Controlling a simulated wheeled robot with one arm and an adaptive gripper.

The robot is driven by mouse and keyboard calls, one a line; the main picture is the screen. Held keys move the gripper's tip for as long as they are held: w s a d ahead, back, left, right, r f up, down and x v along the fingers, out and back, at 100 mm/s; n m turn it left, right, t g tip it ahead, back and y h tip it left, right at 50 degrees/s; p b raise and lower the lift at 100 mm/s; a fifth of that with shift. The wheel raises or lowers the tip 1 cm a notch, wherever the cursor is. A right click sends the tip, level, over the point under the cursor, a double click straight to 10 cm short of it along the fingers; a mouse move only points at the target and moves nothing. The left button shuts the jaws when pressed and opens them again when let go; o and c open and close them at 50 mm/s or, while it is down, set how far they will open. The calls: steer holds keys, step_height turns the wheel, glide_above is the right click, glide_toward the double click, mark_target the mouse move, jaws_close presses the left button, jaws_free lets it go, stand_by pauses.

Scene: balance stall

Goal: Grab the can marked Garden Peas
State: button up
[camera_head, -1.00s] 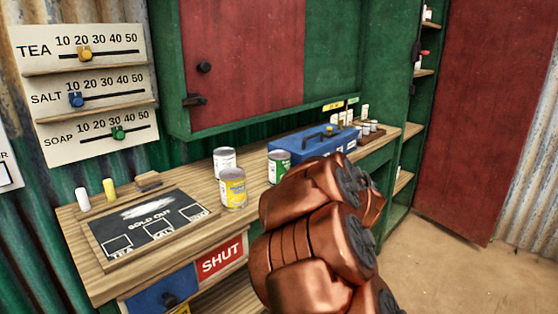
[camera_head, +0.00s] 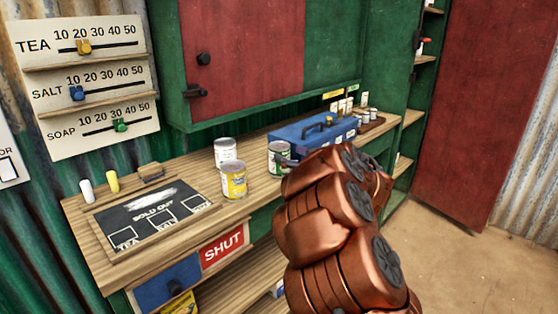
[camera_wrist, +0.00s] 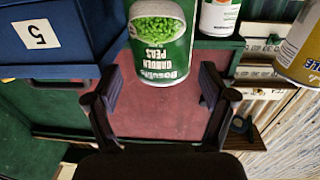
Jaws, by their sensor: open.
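The Garden Peas can (camera_wrist: 161,45) is green with a picture of peas and appears upside down in the wrist view. In the head view the green can (camera_head: 278,157) stands upright on the wooden counter beside the blue box. My gripper (camera_wrist: 158,90) is open, its two dark fingers spread on either side of the can's line. The can's near end appears at the fingertips, and I see no finger closed on it. In the head view my copper arm hides most of the gripper; a dark finger part shows at the can's right side.
A white-labelled can (camera_head: 225,153) and a yellow can (camera_head: 235,181) stand close to the left of the green can. The blue box (camera_head: 305,140) is close behind on the right.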

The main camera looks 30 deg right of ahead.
mark_target(279, 149)
steer(key=shift+w+a+r, duration=0.1)
steer(key=shift+w+a, duration=0.15)
steer(key=shift+w, duration=0.9)
steer(key=shift+w+a+r, duration=0.1)
steer(key=shift+w+a, duration=0.1)
steer(key=shift+w, duration=0.9)
steer(key=c, duration=1.3)
